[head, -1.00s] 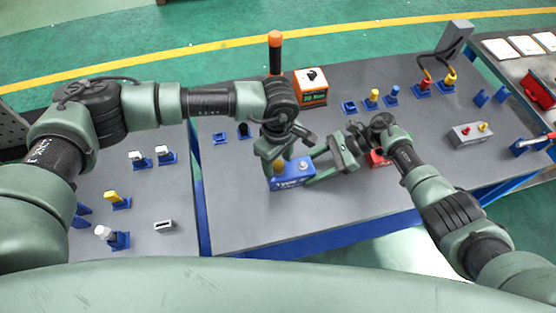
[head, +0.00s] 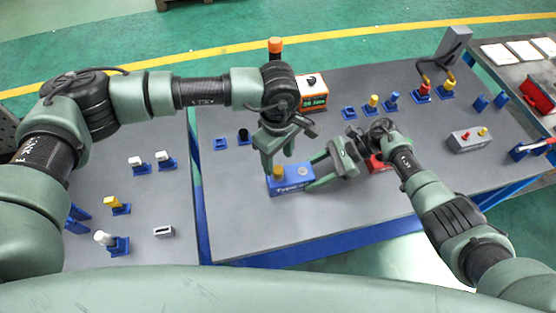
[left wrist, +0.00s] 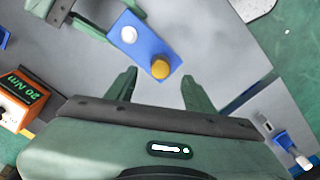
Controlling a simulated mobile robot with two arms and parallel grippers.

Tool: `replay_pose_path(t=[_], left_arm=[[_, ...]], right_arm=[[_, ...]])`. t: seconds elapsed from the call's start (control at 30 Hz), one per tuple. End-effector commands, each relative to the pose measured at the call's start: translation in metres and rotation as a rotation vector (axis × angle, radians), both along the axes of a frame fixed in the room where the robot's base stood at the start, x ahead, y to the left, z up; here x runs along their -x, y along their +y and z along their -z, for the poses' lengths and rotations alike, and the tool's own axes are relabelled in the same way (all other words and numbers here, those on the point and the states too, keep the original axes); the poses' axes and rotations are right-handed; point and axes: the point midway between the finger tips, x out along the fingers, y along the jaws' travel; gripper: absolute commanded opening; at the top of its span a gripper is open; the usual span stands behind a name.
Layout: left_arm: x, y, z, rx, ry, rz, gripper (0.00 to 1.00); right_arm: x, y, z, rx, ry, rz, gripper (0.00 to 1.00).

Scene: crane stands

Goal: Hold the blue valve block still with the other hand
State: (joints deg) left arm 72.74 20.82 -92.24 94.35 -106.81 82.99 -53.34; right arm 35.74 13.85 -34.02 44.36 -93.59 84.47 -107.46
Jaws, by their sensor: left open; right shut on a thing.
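The blue valve block (head: 293,184) lies on the grey bench top near its front edge. It carries a yellow cap (head: 278,173) at its left end and a pale round fitting (head: 304,171) near its right. My right gripper (head: 312,184) is shut on the block's right end; its fingers also show by the block in the left wrist view (left wrist: 112,22). My left gripper (head: 273,167) is open above the yellow cap. In the left wrist view the cap (left wrist: 160,69) appears between its fingertips (left wrist: 158,80), and the fingers look clear of it.
An orange torque box (head: 313,92) stands behind my left gripper, beside an orange-topped black post (head: 275,48). A red block (head: 378,163) lies beside my right wrist. Several small blue holders stand at the back. The bench front is clear.

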Motion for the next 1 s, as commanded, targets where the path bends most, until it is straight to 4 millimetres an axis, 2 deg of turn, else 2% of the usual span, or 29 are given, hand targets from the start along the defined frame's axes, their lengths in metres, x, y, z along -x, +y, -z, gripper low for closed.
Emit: replay_pose_path(t=[0.3, 0.43, 0.57, 0.8, 1.0], left_arm=[[0.000, 0.000, -0.002, -0.001, 0.001, 0.000, 0.53], [0.000, 0.000, -0.011, 0.000, -0.001, 0.001, 0.53], [-0.001, 0.000, -0.033, 0.000, -0.004, 0.001, 0.53], [-0.001, 0.000, -0.085, 0.000, -0.004, 0.000, 0.53], [-0.001, 0.000, -0.113, 0.000, -0.001, 0.000, 0.53]], right_arm=[[-0.001, 0.000, -0.001, -0.001, -0.001, 0.000, 0.00], [-0.001, 0.000, -0.001, -0.001, -0.001, 0.000, 0.00], [-0.001, 0.000, -0.001, -0.001, -0.001, 0.000, 0.00], [-0.001, 0.000, -0.001, -0.002, -0.002, 0.001, 0.00], [-0.001, 0.000, -0.001, -0.001, -0.001, 0.000, 0.00]])
